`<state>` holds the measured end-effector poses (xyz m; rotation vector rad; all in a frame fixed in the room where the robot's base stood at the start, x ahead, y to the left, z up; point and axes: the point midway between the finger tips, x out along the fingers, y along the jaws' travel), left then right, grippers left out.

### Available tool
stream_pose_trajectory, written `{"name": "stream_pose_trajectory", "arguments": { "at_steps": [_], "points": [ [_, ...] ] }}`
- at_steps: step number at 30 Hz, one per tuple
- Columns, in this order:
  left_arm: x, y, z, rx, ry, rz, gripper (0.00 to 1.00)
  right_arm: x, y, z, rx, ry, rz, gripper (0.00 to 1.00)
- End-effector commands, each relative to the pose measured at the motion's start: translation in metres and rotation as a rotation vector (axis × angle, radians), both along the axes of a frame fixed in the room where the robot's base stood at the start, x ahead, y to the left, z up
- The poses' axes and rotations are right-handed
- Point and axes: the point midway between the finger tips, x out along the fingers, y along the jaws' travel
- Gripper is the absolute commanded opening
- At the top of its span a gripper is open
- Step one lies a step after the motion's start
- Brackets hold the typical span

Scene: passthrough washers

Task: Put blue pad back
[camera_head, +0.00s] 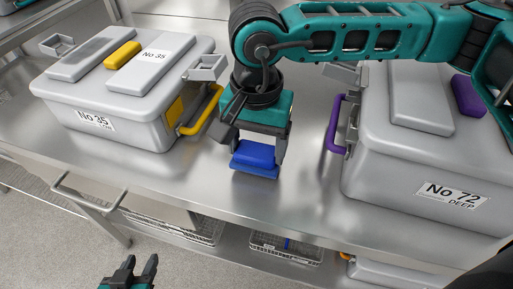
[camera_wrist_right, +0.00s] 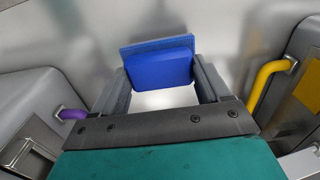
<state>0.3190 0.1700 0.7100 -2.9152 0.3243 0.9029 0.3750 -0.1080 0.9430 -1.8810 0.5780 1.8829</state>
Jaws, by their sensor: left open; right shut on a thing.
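The blue pad (camera_head: 254,155) is between the fingers of my right gripper (camera_head: 255,160), which is shut on it. It is over the steel table between two grey boxes. In the right wrist view the blue pad (camera_wrist_right: 160,66) sits at the tips of the two fingers of my right gripper (camera_wrist_right: 160,82). I cannot tell whether the pad touches the table. My left gripper (camera_head: 138,268) is open and empty, low at the bottom of the head view, in front of the table.
A grey box labelled No 35 (camera_head: 140,85) with a yellow handle (camera_head: 203,115) stands left. A grey box labelled No 72 (camera_head: 400,150) with a purple handle (camera_head: 335,125) stands right. The table front (camera_head: 190,205) is bare. Wire baskets (camera_head: 285,247) sit on the shelf below.

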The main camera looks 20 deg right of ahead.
Motion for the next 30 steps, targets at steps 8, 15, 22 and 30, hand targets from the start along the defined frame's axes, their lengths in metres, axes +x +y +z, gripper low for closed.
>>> {"name": "stream_pose_trajectory", "arguments": {
  "at_steps": [8,15,22,30],
  "points": [
    [0.002,0.0,-0.001,0.0,0.0,0.0,0.43,0.0,0.0,-0.016,0.0,-0.001,0.001,0.47],
    [0.001,-0.001,-0.006,-0.001,0.004,-0.001,0.43,0.0,0.0,-0.02,0.0,-0.001,0.001,0.77],
    [0.002,-0.001,-0.004,-0.003,0.002,-0.003,0.43,0.0,0.0,-0.019,0.001,-0.001,0.001,0.99],
    [0.002,-0.002,-0.001,-0.002,0.0,-0.003,0.43,0.0,0.0,-0.017,0.001,-0.001,0.001,1.0]
  ]
}}
